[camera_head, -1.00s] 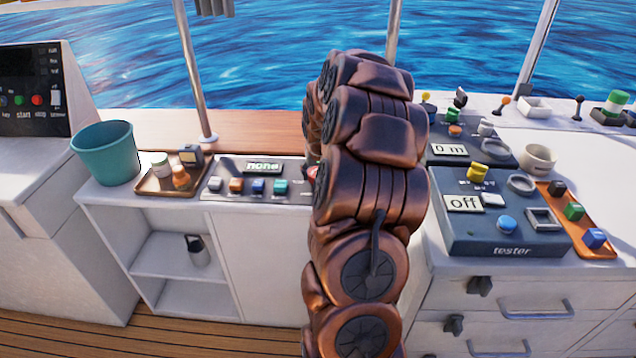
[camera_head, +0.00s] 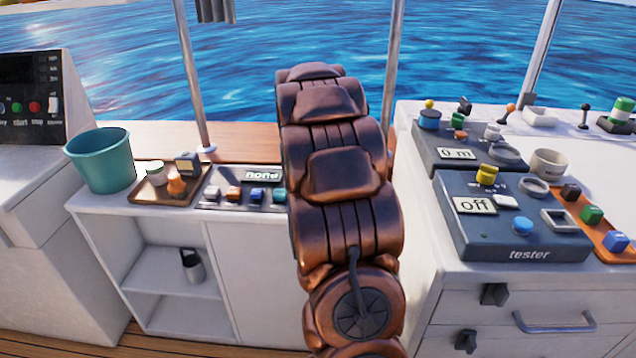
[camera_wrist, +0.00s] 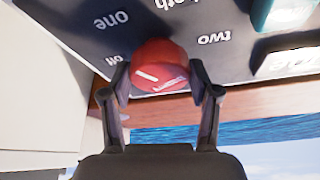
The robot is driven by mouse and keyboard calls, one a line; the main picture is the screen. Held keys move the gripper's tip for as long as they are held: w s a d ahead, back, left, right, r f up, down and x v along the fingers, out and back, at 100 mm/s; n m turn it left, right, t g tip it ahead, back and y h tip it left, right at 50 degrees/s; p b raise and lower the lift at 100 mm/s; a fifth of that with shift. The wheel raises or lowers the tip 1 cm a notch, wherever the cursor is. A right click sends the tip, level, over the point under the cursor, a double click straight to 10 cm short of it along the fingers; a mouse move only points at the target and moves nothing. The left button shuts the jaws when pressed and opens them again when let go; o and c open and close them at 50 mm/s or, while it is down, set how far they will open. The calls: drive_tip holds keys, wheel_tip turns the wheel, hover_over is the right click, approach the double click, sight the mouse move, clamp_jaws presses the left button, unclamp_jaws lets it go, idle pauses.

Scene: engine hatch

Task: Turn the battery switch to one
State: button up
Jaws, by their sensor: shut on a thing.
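The battery switch is a round red knob (camera_wrist: 160,66) with white marks on its face, in the wrist view. It sits on a dark panel (camera_wrist: 85,22) with the labels "one", "two" and "off", and a partly cut-off one that seems to read "both". The labels appear upside down. I cannot tell which label the knob points at. My gripper (camera_wrist: 160,88) has one finger on each side of the knob and is shut on it. In the head view, my arm hides the gripper and the knob.
In the head view, a switch panel (camera_head: 225,198) with a display reading "none" is left of my arm. A teal bucket (camera_head: 100,160) and a brown tray (camera_head: 150,191) stand further left. A tester box (camera_head: 470,233) is to the right. A teal button (camera_wrist: 283,12) is near the knob.

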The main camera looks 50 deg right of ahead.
drive_tip(key=o, duration=1.2)
drive_tip(key=shift+c, duration=0.2)
drive_tip(key=shift+r, duration=0.1)
drive_tip(key=v, duration=1.2)
